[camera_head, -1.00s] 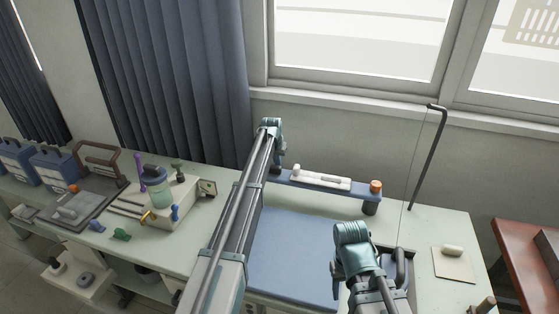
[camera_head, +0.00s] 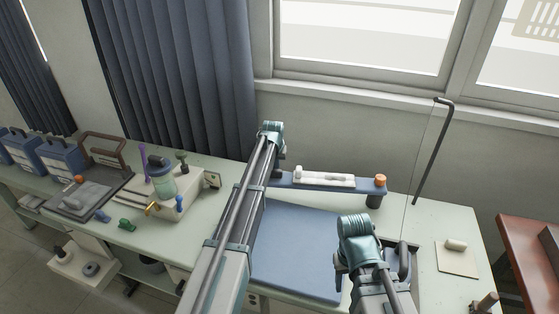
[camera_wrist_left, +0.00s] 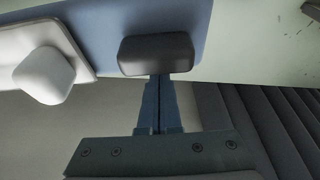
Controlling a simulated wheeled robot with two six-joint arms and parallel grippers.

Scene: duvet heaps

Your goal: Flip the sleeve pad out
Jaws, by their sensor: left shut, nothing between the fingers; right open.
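The sleeve pad (camera_head: 360,188) is a narrow blue board along the back of the table, raised on a dark post at its right end. A dark grey block sits at its left end; it shows in the left wrist view (camera_wrist_left: 155,54) on the blue pad (camera_wrist_left: 108,16). My left gripper (camera_wrist_left: 158,78) is shut and empty, with its fingertips right at this block; I cannot tell if they touch. In the head view its fingers are mostly hidden behind my arm. My right gripper (camera_head: 341,272) is over the front right of the table, its fingers hardly visible.
A white piece (camera_head: 325,179) and an orange knob (camera_head: 380,180) are on the sleeve pad. A wide blue pad (camera_head: 298,250) lies in front. A dark-handled iron-like item (camera_head: 404,262) is beside my right arm. Wall and curtain (camera_head: 175,80) stand behind.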

